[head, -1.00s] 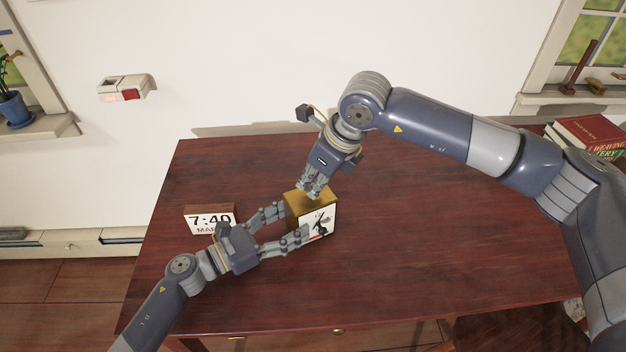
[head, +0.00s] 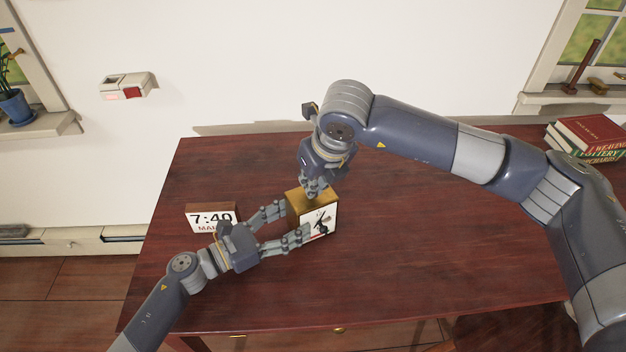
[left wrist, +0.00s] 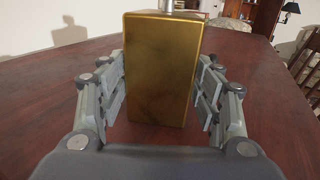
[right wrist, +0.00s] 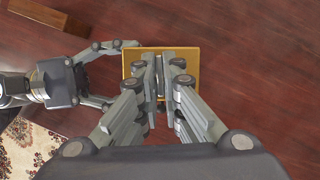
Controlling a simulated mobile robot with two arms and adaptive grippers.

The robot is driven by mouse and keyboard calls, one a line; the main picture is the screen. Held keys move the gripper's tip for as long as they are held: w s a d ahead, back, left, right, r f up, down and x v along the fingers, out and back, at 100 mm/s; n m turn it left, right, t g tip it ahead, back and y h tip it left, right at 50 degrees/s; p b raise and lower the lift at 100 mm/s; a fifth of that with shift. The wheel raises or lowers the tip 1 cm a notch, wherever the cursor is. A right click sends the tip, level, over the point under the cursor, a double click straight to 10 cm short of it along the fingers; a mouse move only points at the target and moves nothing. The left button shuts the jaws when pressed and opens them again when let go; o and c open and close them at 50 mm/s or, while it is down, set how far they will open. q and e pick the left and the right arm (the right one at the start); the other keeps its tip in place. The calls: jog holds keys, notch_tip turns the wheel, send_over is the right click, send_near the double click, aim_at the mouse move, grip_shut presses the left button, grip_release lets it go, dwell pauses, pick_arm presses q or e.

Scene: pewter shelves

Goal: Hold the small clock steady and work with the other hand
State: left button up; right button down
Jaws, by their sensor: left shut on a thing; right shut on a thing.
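The small clock (head: 296,207) is a gold box with a white face (head: 320,222) and dark hands, standing upright on the table. My left gripper (head: 294,220) is shut on it from the left, one finger on each side. My right gripper (head: 317,190) comes down from above, shut on a small metal knob (right wrist: 160,75) on the clock's top. The fingers mostly hide the knob.
The dark red table (head: 430,240) is clear to the right. Stacked books (head: 590,135) lie at the back right corner. A wall box (head: 127,87) hangs on the left.

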jog(key=c, duration=1.8)
grip_release()
jog(key=shift+o, duration=0.2)
jog(key=v, duration=1.2)
